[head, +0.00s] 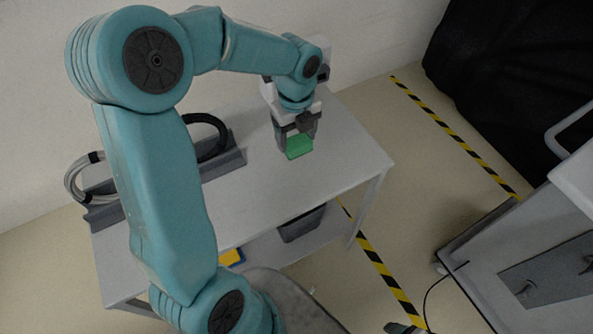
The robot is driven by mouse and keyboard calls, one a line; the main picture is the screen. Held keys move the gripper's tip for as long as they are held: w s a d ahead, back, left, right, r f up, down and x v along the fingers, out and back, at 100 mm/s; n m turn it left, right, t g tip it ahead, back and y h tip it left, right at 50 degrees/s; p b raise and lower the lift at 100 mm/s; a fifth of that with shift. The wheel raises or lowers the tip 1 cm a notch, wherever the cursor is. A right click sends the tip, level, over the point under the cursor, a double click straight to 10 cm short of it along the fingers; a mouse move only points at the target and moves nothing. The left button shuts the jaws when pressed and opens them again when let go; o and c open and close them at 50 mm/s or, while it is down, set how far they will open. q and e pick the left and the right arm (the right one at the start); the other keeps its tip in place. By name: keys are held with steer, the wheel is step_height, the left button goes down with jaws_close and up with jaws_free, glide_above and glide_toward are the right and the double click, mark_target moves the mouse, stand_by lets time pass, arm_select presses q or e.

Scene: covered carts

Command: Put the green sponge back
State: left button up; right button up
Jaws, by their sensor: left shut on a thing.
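The green sponge (299,147) is at the right part of the grey table (345,160). My left gripper (298,135) comes down on it from above and is shut on it. The gripper covers the sponge's upper part. The sponge is at or just above the table top; I cannot tell whether it touches. My right gripper does not show clearly.
A grey rail with cables (215,165) lies on the table's left part. A dark bin (302,224) and a yellow and blue item (231,257) are on the lower shelf. A grey cart (480,270) stands at the right. Striped tape (440,122) marks the floor.

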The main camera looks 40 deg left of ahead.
arm_select(q)
step_height(320, 180, down, 14)
steer(key=shift+a+f, duration=0.1)
steer(key=o, duration=0.9)
steer(key=shift+s, duration=0.15)
steer(key=o, duration=0.3)
steer(key=shift+o, duration=0.2)
step_height(320, 180, up, 12)
steer(key=shift+r, duration=0.1)
